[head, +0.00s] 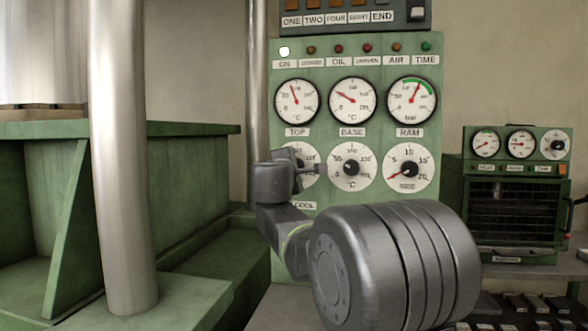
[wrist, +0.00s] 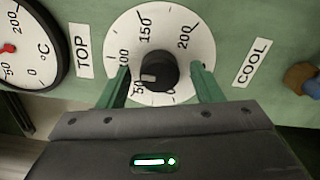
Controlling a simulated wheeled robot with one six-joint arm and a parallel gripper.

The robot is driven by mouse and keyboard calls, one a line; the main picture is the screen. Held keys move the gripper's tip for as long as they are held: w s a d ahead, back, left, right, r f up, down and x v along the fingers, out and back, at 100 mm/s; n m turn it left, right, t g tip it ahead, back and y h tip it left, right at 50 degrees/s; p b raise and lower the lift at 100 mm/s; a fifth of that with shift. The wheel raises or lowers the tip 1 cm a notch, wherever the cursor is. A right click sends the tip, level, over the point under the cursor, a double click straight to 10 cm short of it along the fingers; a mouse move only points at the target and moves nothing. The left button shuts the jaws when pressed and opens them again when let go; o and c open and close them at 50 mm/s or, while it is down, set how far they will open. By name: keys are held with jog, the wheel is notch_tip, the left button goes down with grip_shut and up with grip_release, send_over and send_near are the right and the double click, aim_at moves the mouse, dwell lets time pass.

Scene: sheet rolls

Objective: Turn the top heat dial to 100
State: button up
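The top heat dial (head: 308,153) is a white round scale under the TOP gauge (head: 297,101), partly hidden behind my gripper (head: 308,168) in the head view. In the wrist view, the dial (wrist: 190,55) carries a black knob (wrist: 158,70) whose white mark points towards the 50. The number 100 lies further round, towards the TOP label (wrist: 82,50). My gripper (wrist: 162,72) is open, with one green finger on each side of the knob. Gaps show between the fingers and the knob, and nothing is held.
The BASE dial (head: 351,168) and a timer-like dial (head: 409,168) sit to the right on the green panel. Gauges and lamps are above. A green oven unit (head: 515,210) stands at the right. A pale metal column (head: 122,160) rises at the left.

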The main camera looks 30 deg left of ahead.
jog(key=v, duration=1.3)
jog(key=shift+s+b, duration=0.3)
jog(key=shift+s, duration=0.1)
jog(key=x, duration=1.4)
jog(key=shift+p, duration=0.4)
jog(key=shift+s+d, duration=0.1)
